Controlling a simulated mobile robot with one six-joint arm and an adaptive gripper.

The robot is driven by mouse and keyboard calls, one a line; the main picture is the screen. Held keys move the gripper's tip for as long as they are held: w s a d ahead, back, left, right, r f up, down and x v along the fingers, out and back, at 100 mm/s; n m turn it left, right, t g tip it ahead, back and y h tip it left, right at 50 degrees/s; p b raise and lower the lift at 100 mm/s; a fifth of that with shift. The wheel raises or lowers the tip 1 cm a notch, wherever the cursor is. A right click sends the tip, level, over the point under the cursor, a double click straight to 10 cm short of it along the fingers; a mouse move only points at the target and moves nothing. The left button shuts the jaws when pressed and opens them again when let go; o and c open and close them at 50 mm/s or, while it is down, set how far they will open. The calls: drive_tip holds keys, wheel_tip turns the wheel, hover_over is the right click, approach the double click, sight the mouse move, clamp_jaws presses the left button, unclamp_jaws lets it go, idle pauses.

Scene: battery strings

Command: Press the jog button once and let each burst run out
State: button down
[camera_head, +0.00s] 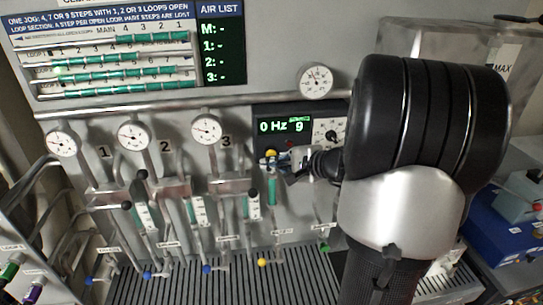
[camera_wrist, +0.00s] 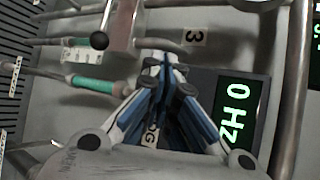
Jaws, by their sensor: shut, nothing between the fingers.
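My gripper (camera_head: 290,175) is shut and empty, in front of the control panel below the lit display (camera_head: 285,126). The display reads 0 Hz and 9 in green. In the wrist view my gripper (camera_wrist: 165,66) shows its blue-and-grey fingers closed together, pointing at the panel. Part of a label (camera_wrist: 151,134) ending in "OG" shows between the fingers. I do not see the jog button clearly; the fingers may hide it. Whether the fingers touch the panel I cannot tell.
A dial (camera_head: 329,134) sits right of the display. Round gauges (camera_head: 207,130), numbered valve strings with green tubes (camera_head: 197,210) and levers stand to the left. A pipe (camera_head: 180,105) runs above. The air list (camera_head: 221,55) shows dashes. A grated tray (camera_head: 300,270) lies below.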

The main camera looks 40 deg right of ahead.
drive_tip(key=shift+w, duration=0.1)
idle(0.3)
drive_tip(key=shift+w+d+b, duration=0.2)
drive_tip(key=shift+w+b, duration=0.1)
drive_tip(key=shift+b, duration=0.05)
drive_tip(key=shift+w+d, duration=0.35)
drive_tip(key=shift+w, duration=0.1)
idle(0.8)
drive_tip(key=shift+s+b, duration=0.1)
drive_tip(key=shift+b, duration=0.2)
drive_tip(key=shift+s+a+b, duration=0.45)
drive_tip(key=shift+s+a, duration=0.1)
drive_tip(key=shift+s, duration=0.2)
drive_tip(key=s+a, duration=0.1)
drive_tip(key=s+b, duration=0.1)
drive_tip(key=s, duration=0.1)
drive_tip(key=s+a+b, duration=0.1)
drive_tip(key=shift+s+a, duration=0.15)
drive_tip(key=shift+a, duration=0.15)
drive_tip(key=shift+a, duration=0.1)
idle(0.4)
